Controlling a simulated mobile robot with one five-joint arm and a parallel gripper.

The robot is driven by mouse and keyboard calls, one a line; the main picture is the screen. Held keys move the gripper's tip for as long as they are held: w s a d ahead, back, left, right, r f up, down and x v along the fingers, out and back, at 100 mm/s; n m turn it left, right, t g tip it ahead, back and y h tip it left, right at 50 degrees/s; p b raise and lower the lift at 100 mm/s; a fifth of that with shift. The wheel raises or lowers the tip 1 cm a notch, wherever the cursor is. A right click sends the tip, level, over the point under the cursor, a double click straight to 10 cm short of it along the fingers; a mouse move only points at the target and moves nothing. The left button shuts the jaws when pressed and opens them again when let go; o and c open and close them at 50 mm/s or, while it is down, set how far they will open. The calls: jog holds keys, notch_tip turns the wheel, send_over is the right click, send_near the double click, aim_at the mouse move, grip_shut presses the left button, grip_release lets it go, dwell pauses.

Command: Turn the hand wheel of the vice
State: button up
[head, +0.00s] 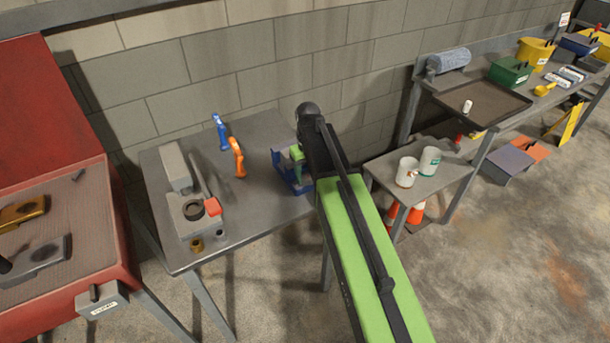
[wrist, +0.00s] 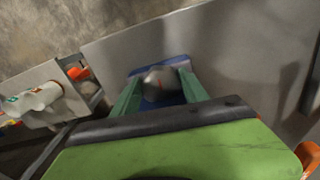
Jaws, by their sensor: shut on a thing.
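The blue vice (head: 281,166) stands at the right end of the grey workbench, partly hidden behind my arm. In the wrist view its blue body (wrist: 178,62) shows behind and below a round grey hand wheel (wrist: 160,84) with a small red mark. My gripper (wrist: 157,90) has one green finger on each side of the wheel and is shut on it. In the head view my gripper (head: 297,155) is at the vice, mostly hidden by my black wrist, and the wheel cannot be made out there.
A grey machine with a red part (head: 212,207) is further left. The brick wall is close behind.

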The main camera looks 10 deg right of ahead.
aim_at(308, 176)
jog(key=shift+a+m, duration=0.1)
jog(key=shift+m, duration=0.3)
jog(key=o, duration=1.4)
notch_tip(308, 176, up, 18)
jog(key=p, duration=1.7)
jog(key=shift+f, duration=0.25)
